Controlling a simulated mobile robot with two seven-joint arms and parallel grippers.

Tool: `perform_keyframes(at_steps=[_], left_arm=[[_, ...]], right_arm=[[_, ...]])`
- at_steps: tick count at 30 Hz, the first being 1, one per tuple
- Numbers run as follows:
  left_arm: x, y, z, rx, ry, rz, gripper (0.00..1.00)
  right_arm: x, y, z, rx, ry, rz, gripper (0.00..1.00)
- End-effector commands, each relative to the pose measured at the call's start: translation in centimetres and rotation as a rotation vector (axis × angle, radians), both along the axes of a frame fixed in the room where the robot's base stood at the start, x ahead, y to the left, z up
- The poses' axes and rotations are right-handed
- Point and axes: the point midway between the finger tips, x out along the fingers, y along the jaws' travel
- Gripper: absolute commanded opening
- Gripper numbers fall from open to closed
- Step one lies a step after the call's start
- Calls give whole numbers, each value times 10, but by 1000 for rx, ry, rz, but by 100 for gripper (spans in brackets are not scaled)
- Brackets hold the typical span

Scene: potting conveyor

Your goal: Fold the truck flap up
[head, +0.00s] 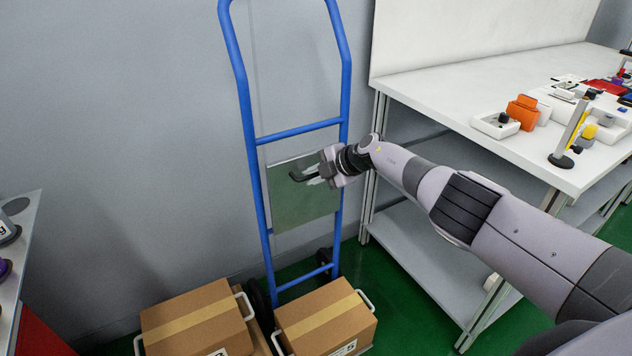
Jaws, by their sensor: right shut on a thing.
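The blue hand truck (236,70) stands upright against the grey wall. Its flap (295,212), a greyish-green metal plate, is upright, flat against the truck's frame below the middle crossbar. My right gripper (308,178) comes in from the right and is at the upper part of the flap, in front of it. It is shut on the flap, though the contact is small and hard to make out. The gripper hides part of the flap's upper right area. My left gripper is not in view.
Another table edge (28,225) is at far left.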

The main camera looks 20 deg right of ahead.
Motion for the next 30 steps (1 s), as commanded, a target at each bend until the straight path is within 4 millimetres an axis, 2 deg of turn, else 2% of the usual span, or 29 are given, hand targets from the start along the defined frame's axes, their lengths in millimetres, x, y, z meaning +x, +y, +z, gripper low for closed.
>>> perform_keyframes(at_steps=[1,18,19,26,30], left_arm=[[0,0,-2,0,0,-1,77],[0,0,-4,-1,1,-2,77],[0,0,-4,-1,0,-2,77],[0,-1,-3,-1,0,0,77],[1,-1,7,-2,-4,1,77]], right_arm=[[6,2,7,5,-25,-6,0],[8,4,10,9,-26,-2,0],[8,4,10,9,-26,-2,23],[8,5,12,10,-26,-2,23],[5,3,16,11,-24,-3,23]])
